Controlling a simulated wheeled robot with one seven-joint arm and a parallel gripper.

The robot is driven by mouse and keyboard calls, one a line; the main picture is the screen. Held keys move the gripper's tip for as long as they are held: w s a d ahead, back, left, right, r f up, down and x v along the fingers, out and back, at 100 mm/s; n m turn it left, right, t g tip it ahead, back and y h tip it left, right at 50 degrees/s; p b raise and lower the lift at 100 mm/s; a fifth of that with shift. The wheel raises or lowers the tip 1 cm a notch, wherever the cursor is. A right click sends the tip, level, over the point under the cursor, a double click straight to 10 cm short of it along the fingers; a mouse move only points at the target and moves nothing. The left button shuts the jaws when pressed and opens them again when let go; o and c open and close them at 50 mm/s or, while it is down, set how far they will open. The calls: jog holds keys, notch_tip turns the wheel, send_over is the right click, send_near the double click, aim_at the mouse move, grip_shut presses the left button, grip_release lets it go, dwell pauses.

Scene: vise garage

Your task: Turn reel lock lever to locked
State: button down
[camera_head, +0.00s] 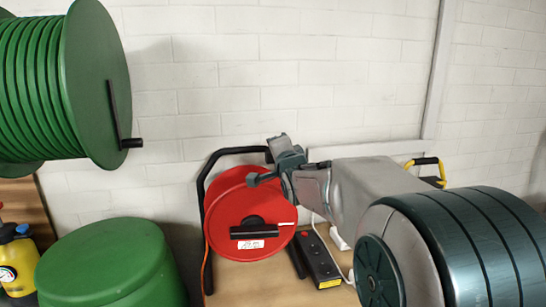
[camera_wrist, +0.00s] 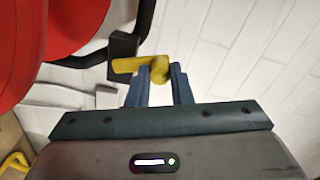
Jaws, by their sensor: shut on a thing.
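The red reel (camera_head: 233,205) stands on a wooden bench top in a black tubular frame (camera_head: 204,215). In the wrist view, its red disc (camera_wrist: 85,22) fills the upper left. A yellow lever (camera_wrist: 128,65) sticks out from a black block (camera_wrist: 122,45) on the frame. My gripper (camera_wrist: 159,76) has its two blue-grey fingers closed on the knobbed end of this lever. In the head view, my gripper (camera_head: 262,163) is at the reel's upper right edge, and I cannot make out the lever there.
A large green hose drum (camera_head: 95,80) with a black crank is at the upper left. A green rounded container (camera_head: 105,265) and a yellow sprayer (camera_head: 17,262) stand below it. A black power strip (camera_head: 319,262) lies right of the reel. A white wall is behind.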

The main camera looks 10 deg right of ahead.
jog(key=shift+d+r+m+p, duration=0.1)
jog(key=shift+d+m+p, duration=0.35)
jog(key=shift+m, duration=0.5)
jog(key=shift+d+r+m+p, duration=0.1)
jog(key=shift+d+m+p, duration=0.25)
jog(key=shift+m, duration=0.6)
jog(key=shift+d, duration=0.1)
jog(key=c, duration=1.3)
grip_release()
jog(key=shift+f, duration=0.1)
jog(key=shift+s, duration=0.1)
jog(key=s+b, duration=0.2)
jog(key=s, duration=1.1)
jog(key=shift+s, duration=0.3)
